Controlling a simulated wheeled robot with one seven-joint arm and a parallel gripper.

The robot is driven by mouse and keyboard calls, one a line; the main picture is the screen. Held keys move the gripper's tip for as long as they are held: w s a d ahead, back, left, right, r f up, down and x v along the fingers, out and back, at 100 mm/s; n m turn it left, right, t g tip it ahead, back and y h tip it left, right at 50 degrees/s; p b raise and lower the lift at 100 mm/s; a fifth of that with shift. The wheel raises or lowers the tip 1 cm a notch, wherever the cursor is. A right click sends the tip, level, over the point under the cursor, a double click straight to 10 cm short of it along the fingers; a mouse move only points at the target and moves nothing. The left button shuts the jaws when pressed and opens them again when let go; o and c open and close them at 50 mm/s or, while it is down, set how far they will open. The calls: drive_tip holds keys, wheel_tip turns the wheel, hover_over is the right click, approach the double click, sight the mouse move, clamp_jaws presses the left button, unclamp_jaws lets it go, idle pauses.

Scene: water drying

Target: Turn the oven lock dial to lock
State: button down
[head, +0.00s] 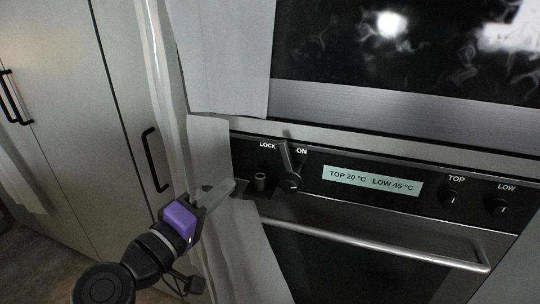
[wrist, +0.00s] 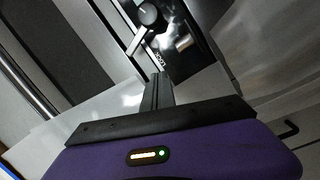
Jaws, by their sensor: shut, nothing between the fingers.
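The oven lock dial (head: 291,181) is a black knob with a long grey lever on the oven's control panel. Its lever points up, between the printed words LOCK and ON. In the wrist view the dial (wrist: 150,15) is at the top, with its lever slanting down to the left and the word LOCK close by. My gripper (head: 230,187) is shut and empty, to the left of the dial and apart from it. In the wrist view its fingertips (wrist: 157,78) point up toward the panel, below the LOCK label.
A short metal post (head: 260,182) sticks out of the panel between my fingertips and the dial. A display (head: 372,182) and the TOP (head: 449,198) and LOW (head: 496,206) knobs are farther right. The oven handle (head: 380,247) runs below. Pale cloth-like panels (head: 212,150) stand left.

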sight(283, 158)
drive_tip(key=w+d+r+n+p, duration=0.1)
drive_tip(key=w+d+n+p, duration=0.3)
drive_tip(key=w+d+n, duration=0.3)
drive_tip(key=shift+d+r+n, duration=0.15)
drive_tip(key=shift+d+n, duration=0.15)
drive_tip(key=shift+d, duration=0.6)
drive_tip(key=shift+w+h, duration=0.1)
drive_tip(key=shift+h, duration=0.2)
drive_tip(key=m, duration=0.1)
drive_tip(key=d+m+b, duration=0.1)
drive_tip(key=r+m, duration=0.1)
drive_tip(key=m, duration=0.1)
drive_tip(key=shift+s+d+g+b, duration=0.25)
drive_tip(key=shift+d+g+b, duration=0.05)
drive_tip(key=shift+g+b, duration=0.1)
drive_tip(key=shift+r, duration=0.1)
